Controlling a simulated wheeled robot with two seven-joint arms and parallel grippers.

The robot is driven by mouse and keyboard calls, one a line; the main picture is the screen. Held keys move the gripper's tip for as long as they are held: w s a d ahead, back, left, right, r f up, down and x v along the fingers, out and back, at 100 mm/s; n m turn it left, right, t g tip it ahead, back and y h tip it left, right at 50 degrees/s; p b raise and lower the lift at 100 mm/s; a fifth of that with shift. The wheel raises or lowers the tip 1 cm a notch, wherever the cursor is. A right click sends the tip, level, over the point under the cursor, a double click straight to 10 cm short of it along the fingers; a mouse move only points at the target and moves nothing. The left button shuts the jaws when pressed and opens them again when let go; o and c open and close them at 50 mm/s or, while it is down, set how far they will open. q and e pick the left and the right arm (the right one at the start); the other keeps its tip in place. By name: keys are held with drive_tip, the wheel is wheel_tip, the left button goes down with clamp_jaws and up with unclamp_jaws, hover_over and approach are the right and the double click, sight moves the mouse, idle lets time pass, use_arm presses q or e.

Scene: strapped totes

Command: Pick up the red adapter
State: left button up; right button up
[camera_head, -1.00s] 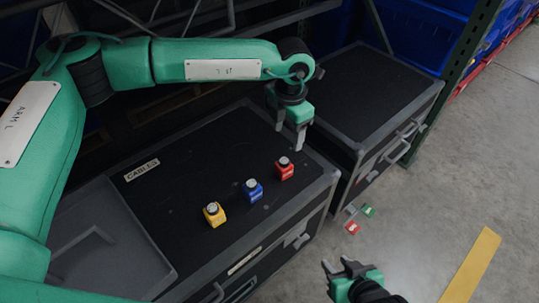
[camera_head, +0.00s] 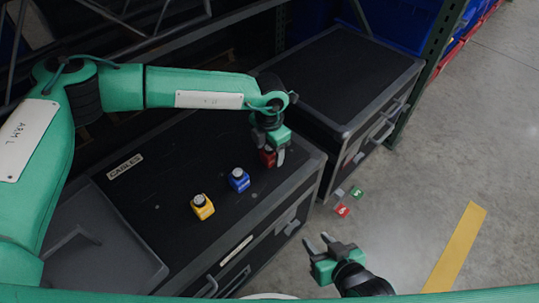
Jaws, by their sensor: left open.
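The red adapter (camera_head: 267,158) stands on the black top of the case labelled CABLES, at the right end of a row of three. My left gripper (camera_head: 272,158) is lowered over it, with the fingers at the adapter's height. The jaws are open and partly hide the adapter. I cannot tell whether a finger touches it. The blue adapter (camera_head: 239,181) and the yellow adapter (camera_head: 203,207) stand to its left. My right gripper (camera_head: 318,243) is over the floor in front of the case, its fingers apart and empty.
The CABLES case (camera_head: 150,195) has a grey tray (camera_head: 85,260) at its left end. A second black case (camera_head: 340,75) stands behind to the right. Small red and green tags (camera_head: 342,211) lie on the floor. A yellow floor stripe (camera_head: 455,248) is at right.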

use_arm(q)
drive_tip(key=shift+f, duration=0.95)
drive_tip(key=c, duration=1.1)
drive_tip(key=shift+r, duration=0.1)
